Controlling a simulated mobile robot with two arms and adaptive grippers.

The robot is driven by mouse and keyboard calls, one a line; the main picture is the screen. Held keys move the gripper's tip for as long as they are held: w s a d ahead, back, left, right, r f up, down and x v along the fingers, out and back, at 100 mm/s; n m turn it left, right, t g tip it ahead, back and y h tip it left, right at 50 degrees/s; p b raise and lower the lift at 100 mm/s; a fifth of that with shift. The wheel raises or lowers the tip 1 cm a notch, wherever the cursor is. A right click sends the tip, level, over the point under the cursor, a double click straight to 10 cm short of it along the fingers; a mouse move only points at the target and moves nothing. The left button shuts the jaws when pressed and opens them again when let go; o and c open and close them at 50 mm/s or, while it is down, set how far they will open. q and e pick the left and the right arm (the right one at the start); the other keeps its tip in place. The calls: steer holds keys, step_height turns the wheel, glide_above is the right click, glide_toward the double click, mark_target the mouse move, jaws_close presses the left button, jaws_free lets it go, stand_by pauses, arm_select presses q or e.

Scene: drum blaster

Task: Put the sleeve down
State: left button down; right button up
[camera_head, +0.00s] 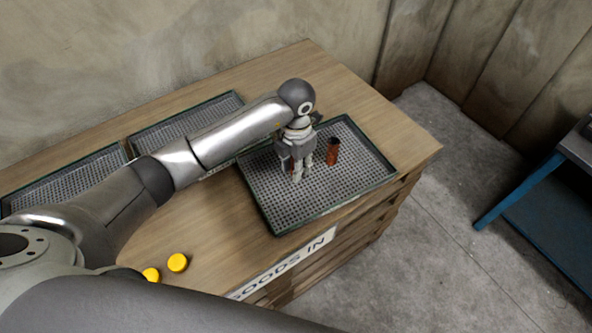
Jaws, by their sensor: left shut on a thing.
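My left gripper (297,172) points down over the right-hand mesh tray (275,212). It is shut on a reddish-brown sleeve (291,164), mostly hidden behind the fingers. I cannot tell whether that sleeve touches the tray. A second reddish-brown sleeve with a dark top (333,152) stands upright on the same tray, just right of the gripper and apart from it. My right gripper is not in view.
The trays lie on a wooden bench (215,225) with a "GOODS IN" label (283,268) on its front. Two more mesh trays (180,124) lie at the back left, partly behind my left arm. Yellow round pieces (178,262) sit near the front edge. The tray's right and front parts are clear.

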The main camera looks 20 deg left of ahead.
arm_select(q)
step_height(320, 180, down, 2)
steer(key=shift+f+p, duration=0.25)
steer(key=shift+p, duration=0.15)
steer(key=shift+f, duration=0.2)
steer(key=shift+f, duration=0.25)
steer(key=c, duration=1.2)
jaws_free()
steer(key=shift+r, duration=0.1)
steer(key=shift+o, duration=0.2)
